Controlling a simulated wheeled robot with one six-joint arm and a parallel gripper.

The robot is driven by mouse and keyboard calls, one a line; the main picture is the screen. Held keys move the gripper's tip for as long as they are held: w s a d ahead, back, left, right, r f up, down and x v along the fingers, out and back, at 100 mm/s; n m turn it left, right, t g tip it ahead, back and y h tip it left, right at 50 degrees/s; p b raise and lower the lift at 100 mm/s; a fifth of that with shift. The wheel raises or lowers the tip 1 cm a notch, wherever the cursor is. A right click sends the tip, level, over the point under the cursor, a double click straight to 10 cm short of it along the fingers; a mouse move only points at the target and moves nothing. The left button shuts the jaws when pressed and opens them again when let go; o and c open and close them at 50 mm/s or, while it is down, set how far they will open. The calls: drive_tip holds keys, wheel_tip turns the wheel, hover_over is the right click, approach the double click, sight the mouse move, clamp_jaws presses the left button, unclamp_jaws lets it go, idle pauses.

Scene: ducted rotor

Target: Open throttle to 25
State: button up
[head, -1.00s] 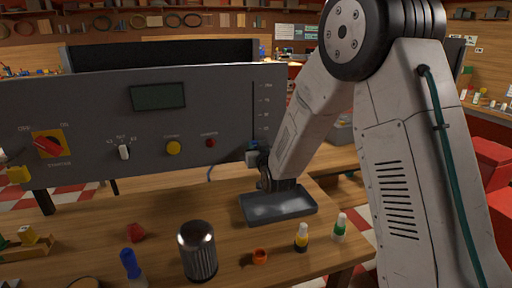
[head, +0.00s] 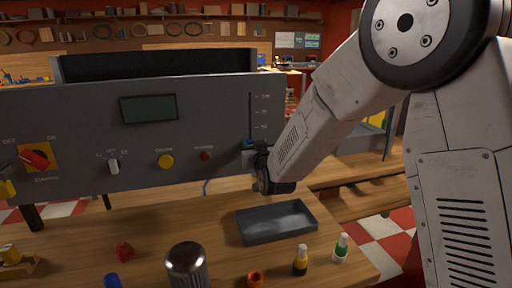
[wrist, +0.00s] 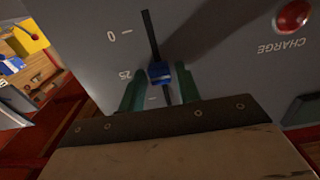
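The throttle is a blue slider knob (wrist: 160,74) in a dark vertical slot on the grey panel. In the wrist view, which shows the panel upside down, the knob is about level with the 25 mark (wrist: 125,75), clear of the 0 mark (wrist: 112,34). The green fingers of my gripper (wrist: 161,82) stand on both sides of the knob, with no clear gap, and look shut on it. In the head view the knob (head: 248,144) shows below the 50 label; my gripper (head: 258,151) is partly hidden by my arm.
The panel (head: 85,130) also has a blank display (head: 149,108), a red starter switch (head: 34,158), a white toggle (head: 113,166), a yellow button (head: 166,161) and a red charge button (wrist: 293,16). Below, the bench holds a grey tray (head: 243,228), bottles and a metal cylinder.

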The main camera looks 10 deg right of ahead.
drive_tip(key=shift+o, duration=0.6)
drive_tip(key=shift+s, duration=0.1)
drive_tip(key=s+d, duration=0.1)
drive_tip(key=s, duration=0.6)
drive_tip(key=shift+s, duration=0.3)
drive_tip(key=shift+d+f, duration=0.1)
drive_tip(key=s+d+f+g, duration=0.2)
drive_tip(key=s+f+g, duration=0.8)
drive_tip(key=f, duration=0.1)
drive_tip(key=s+d+r+g+h, duration=0.1)
drive_tip(key=s+d+r, duration=0.3)
drive_tip(key=s, duration=0.6)
drive_tip(key=s+d+r+m+g+h, duration=0.1)
drive_tip(key=s+d+r+g, duration=0.2)
drive_tip(key=s, duration=0.7)
drive_tip(key=s+d+r+g, duration=0.2)
drive_tip(key=s+d+r, duration=0.3)
drive_tip(key=s, duration=0.5)
drive_tip(key=shift+d+r+m+h, duration=0.4)
drive_tip(key=shift+d, duration=0.9)
